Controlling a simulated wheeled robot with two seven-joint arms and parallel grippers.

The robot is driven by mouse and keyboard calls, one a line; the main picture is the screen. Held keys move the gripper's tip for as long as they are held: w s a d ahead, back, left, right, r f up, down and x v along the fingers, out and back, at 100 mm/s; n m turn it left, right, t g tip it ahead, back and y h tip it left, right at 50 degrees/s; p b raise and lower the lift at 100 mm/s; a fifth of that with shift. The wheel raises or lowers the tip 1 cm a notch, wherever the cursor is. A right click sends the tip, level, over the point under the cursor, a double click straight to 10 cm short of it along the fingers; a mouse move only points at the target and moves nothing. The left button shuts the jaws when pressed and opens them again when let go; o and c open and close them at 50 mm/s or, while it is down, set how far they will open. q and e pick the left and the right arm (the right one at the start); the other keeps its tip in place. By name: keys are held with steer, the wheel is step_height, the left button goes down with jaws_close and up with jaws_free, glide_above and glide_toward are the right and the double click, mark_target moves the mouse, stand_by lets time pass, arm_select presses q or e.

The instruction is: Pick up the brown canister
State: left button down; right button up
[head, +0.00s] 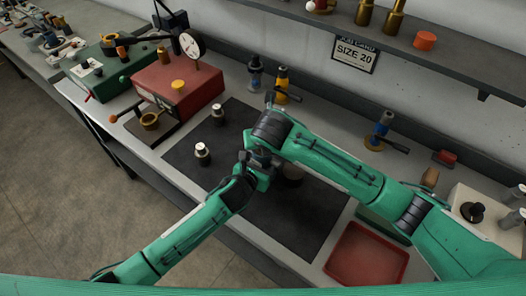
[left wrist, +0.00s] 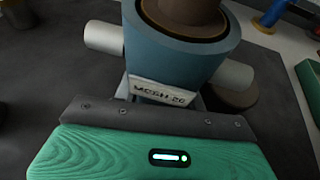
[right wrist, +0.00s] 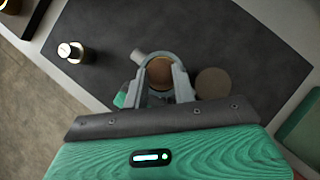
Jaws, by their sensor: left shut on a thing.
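My left gripper (head: 256,162) is shut on a blue-grey round body (left wrist: 180,58) with a brown top, a pale "MESH" label and pale stubs on both sides. My right gripper (right wrist: 164,84) meets it over the mat in the head view. In the right wrist view its grey fingers stand either side of a brown round top (right wrist: 160,71); whether they grip it is unclear. A separate brownish round thing (right wrist: 213,83) stands on the dark mat beside them, partly hidden behind the arm in the head view (head: 293,175). I cannot tell which brown thing is the canister.
Two small silver-topped dark pieces (head: 202,153) (head: 218,113) stand on the mat (head: 290,223). A red box with a gauge (head: 178,88) is at left, a red tray (head: 367,256) at right. Bottles (head: 282,84) and a blue-handled tool (head: 382,127) stand along the back under a shelf.

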arm_select(q)
steer(key=shift+f, duration=0.1)
arm_select(e)
jaws_close()
step_height(320, 180, up, 10)
stand_by(0.3)
arm_select(q)
steer(key=c, duration=0.7)
jaws_free()
steer(key=shift+c, duration=0.2)
steer(key=v, duration=1.2)
